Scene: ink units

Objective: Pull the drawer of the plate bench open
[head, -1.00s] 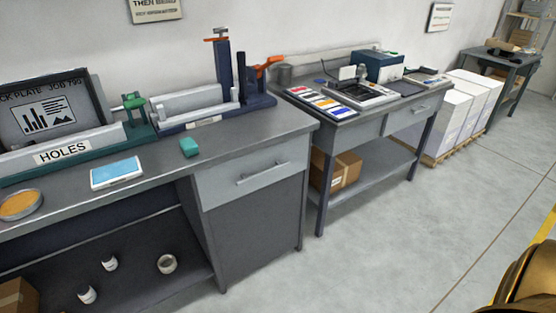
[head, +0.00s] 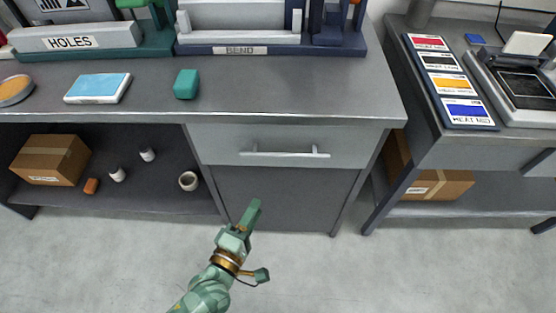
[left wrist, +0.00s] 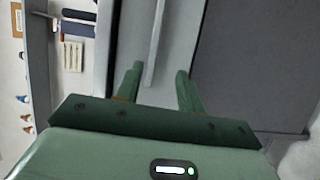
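The plate bench (head: 330,95) has a light grey drawer (head: 225,145) under its top at the right end. The drawer is shut, with a silver bar handle (head: 285,153) across its front. My left gripper (head: 252,212) is in front of the dark cabinet panel, below the handle in the head view. In the left wrist view, my left gripper (left wrist: 158,78) is open, its two green fingers apart. The handle (left wrist: 154,45) shows ahead between the fingers, with no clear contact. My right gripper is not in view.
A teal block (head: 186,84) and a blue-topped box (head: 98,88) lie on the bench. Below is an open shelf with a cardboard box (head: 50,160) and small cups. A second table (head: 440,140) stands at right. The floor in front is clear.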

